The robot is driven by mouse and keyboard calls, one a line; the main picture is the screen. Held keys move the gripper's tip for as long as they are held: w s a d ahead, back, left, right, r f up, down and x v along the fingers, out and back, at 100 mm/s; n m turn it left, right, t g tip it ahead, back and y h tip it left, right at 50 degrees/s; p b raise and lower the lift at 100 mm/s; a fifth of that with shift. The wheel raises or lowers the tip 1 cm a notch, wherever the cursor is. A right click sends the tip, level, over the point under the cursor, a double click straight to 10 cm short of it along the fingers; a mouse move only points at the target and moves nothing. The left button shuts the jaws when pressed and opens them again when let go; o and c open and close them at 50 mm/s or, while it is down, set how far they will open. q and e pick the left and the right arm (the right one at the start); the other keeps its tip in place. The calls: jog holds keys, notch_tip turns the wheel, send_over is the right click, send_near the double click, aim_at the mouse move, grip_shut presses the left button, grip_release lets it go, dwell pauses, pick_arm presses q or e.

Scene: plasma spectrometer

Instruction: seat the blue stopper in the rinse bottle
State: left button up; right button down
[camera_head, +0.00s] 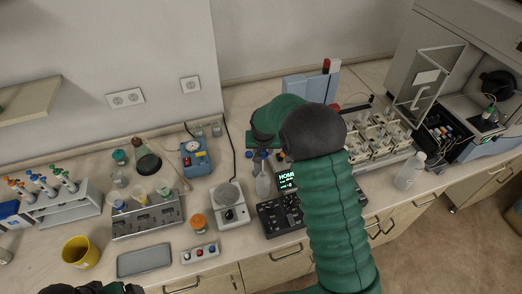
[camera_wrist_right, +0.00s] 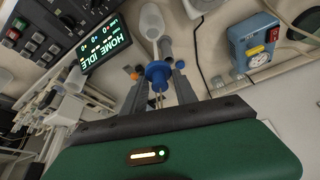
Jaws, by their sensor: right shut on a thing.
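My right gripper (camera_wrist_right: 158,70) is shut on the blue stopper (camera_wrist_right: 157,72), which sits between its two grey fingers in the right wrist view. A pale translucent bottle (camera_wrist_right: 152,20), which looks like the rinse bottle, lies just beyond the stopper in that view. In the head view this bottle (camera_head: 262,184) stands on the bench below my right gripper (camera_head: 262,152). The green arm and dark wrist hide part of the gripper there. I cannot tell whether the stopper touches the bottle's neck. Dark parts of my left arm (camera_head: 95,288) show at the bottom left; its jaws are unclear.
A hotplate (camera_head: 231,206) and a blue instrument (camera_head: 194,159) stand left of the bottle. A dark control panel (camera_head: 281,213) with a lit screen (camera_head: 287,179) stands close on the right. A white bottle (camera_head: 410,172) stands farther right.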

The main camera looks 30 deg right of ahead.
jog(key=shift+a, duration=0.6)
jog(key=shift+d+f+b, duration=0.25)
jog(key=shift+f+b, duration=0.1)
jog(key=shift+f, duration=0.15)
jog(key=shift+d+f+b, duration=0.25)
jog(key=shift+f+b, duration=0.1)
jog(key=shift+f, duration=0.1)
jog(key=shift+a+f+b, duration=0.25)
jog(key=shift+a+b, duration=0.05)
jog(key=shift+a, duration=0.35)
jog(key=shift+a+f, duration=0.1)
jog(key=shift+f, duration=0.1)
jog(key=shift+d+f+b, duration=0.55)
jog(key=shift+f, duration=0.1)
jog(key=shift+a+f+b, duration=0.35)
jog(key=shift+a+f, duration=0.05)
pick_arm(q)
jog(key=f, duration=0.3)
jog(key=f+b, duration=0.1)
jog(key=f, duration=0.1)
jog(key=shift+a, duration=0.35)
pick_arm(e)
jog(key=shift+d+f, duration=0.2)
jog(key=shift+f, duration=0.6)
pick_arm(q)
jog(key=shift+a+f, duration=0.1)
jog(key=shift+f, duration=0.15)
pick_arm(e)
jog(key=shift+a+f, duration=0.1)
jog(key=shift+f, duration=0.2)
